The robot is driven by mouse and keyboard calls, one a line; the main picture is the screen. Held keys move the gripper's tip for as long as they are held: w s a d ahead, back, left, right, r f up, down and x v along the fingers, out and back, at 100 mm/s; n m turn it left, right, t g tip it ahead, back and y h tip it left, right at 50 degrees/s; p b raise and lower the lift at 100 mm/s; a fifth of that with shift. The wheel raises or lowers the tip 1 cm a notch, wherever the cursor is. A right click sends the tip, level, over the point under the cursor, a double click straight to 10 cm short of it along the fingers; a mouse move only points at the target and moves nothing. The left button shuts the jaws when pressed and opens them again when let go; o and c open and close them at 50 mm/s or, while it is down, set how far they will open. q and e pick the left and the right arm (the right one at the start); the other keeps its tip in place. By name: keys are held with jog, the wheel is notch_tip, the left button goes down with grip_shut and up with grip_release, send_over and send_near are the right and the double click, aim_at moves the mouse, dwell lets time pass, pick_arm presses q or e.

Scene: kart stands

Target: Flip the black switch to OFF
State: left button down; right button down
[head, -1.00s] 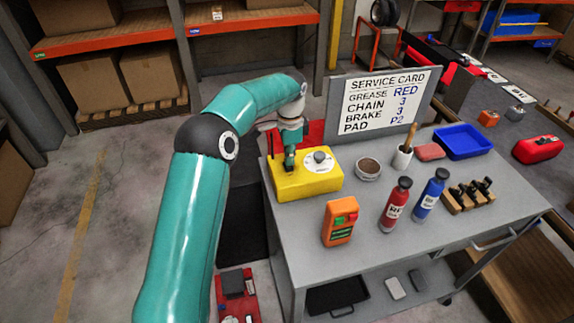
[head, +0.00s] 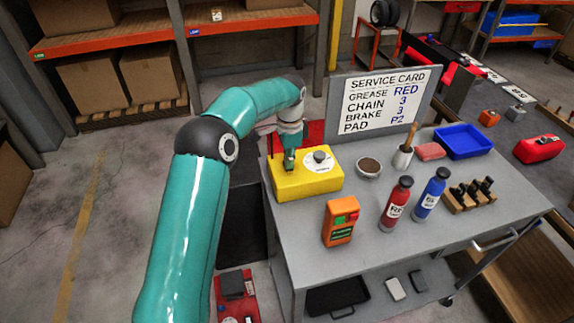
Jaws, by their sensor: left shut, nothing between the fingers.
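A yellow box (head: 307,184) sits at the left end of the grey cart top. Its top face carries a round white dial plate with a grey knob (head: 319,157). My left gripper (head: 289,164) is shut and empty, pointing down at the left part of the box's top. No black switch can be made out there; the gripper may hide it. I cannot tell whether the fingertips touch anything. My right gripper is not in view.
A service card board (head: 386,98) stands behind. On the cart are an orange device (head: 340,222), a red bottle (head: 396,203), a blue bottle (head: 432,192), a bowl (head: 368,168) and a blue tray (head: 463,141).

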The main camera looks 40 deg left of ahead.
pick_arm(q)
jog(key=shift+f, duration=0.3)
jog(key=shift+r, duration=0.1)
notch_tip(320, 180, up, 5)
jog(key=p, duration=0.4)
jog(key=shift+p, duration=0.3)
jog(key=shift+r+p, duration=0.45)
jog(key=shift+r, duration=0.5)
